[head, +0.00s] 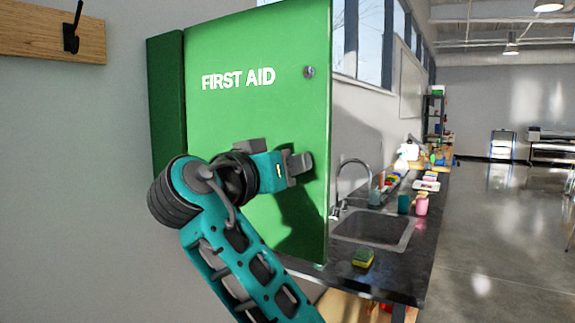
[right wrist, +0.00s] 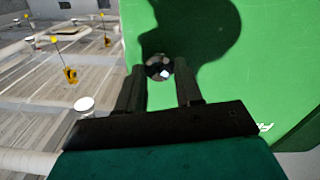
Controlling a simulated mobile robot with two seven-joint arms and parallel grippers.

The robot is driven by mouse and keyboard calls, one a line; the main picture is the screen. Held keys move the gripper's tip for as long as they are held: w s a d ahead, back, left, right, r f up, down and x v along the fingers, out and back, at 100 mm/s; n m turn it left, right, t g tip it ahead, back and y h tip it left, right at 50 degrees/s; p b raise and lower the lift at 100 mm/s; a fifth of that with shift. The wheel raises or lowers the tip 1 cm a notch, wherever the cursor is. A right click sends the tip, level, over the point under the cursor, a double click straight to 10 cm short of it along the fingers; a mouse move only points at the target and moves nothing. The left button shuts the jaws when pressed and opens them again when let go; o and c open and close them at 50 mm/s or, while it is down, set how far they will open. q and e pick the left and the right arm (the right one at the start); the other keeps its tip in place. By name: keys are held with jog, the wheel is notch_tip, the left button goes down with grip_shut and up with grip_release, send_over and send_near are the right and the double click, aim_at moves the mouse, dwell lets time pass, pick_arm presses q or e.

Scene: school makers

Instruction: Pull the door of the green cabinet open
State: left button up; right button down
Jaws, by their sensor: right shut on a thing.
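The green cabinet (head: 166,105) fills the middle of the head view. Its door (head: 225,115) is bright green with white "FIRST AID" letters and a small round lock near the upper right. My right gripper (head: 303,163) is at the door's right part, below the lock. In the right wrist view, its two fingers (right wrist: 158,85) are on either side of a dark, shiny round knob (right wrist: 158,67) and shut on it. In the head view the gripper hides the knob. My left gripper is out of view.
A dark counter (head: 345,272) with a sink (head: 375,228) and a faucet (head: 350,165) runs behind the door's right edge. A sponge (head: 363,257) lies near its front end. A wooden hook board (head: 45,35) is on the left wall. Floor at the right is open.

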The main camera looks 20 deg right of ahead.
jog(key=c, duration=0.7)
grip_release()
jog(key=shift+c, duration=0.2)
jog(key=b+v, duration=0.1)
jog(key=v, duration=1.2)
jog(key=shift+b, duration=0.3)
